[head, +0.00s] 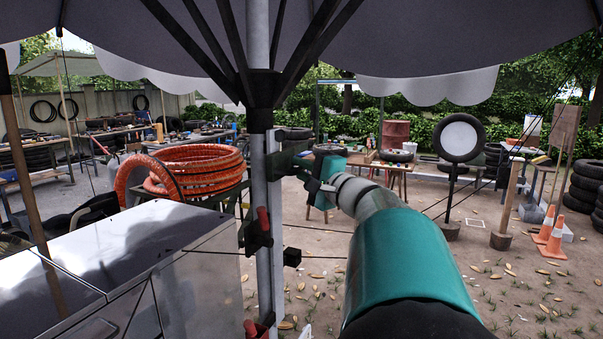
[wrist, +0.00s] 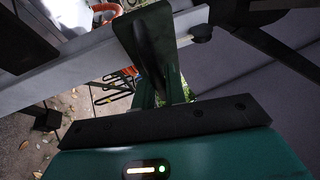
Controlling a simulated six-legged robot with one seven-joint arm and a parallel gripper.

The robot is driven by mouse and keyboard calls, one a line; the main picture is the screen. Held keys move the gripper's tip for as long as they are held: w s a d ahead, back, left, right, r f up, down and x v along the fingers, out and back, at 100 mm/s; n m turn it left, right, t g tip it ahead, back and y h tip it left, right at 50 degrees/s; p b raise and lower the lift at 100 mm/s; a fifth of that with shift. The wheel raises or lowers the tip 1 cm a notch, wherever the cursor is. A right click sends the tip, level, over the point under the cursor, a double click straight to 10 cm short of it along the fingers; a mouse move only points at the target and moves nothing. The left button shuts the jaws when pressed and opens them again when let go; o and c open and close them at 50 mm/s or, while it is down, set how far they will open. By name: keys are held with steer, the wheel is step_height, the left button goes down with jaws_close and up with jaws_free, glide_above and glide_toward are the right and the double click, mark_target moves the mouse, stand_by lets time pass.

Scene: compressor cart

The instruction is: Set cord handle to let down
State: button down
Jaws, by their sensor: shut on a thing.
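My gripper (head: 300,168) reaches in from the right to the pale upright post (head: 258,50) under the umbrella, at a dark fitting on its side. In the wrist view its dark green fingers (wrist: 155,60) are close together beside the same post (wrist: 80,75). The gripper is shut on a dark part at the post, which I take to be the cord handle; the fingers hide most of it, so its exact setting cannot be told. A lever with a red grip (head: 264,220) sits lower on the post, apart from the gripper.
A shiny metal cabinet (head: 130,250) stands at the left, with a coil of orange hose (head: 200,168) behind it. A small black box (head: 292,257) is right of the post. Thin cords cross the view. Traffic cones (head: 553,240) and stacked tyres stand far right.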

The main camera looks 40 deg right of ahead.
steer(key=shift+r, duration=0.45)
steer(key=c, duration=1.5)
jaws_free()
steer(key=shift+o, duration=0.2)
steer(key=shift+f, duration=0.1)
steer(key=shift+f, duration=0.1)
steer(key=shift+s, duration=0.1)
steer(key=s+f, duration=0.2)
steer(key=s, duration=1.1)
steer(key=shift+s+a, duration=0.25)
steer(key=shift+a, duration=0.15)
steer(key=shift+f, duration=0.1)
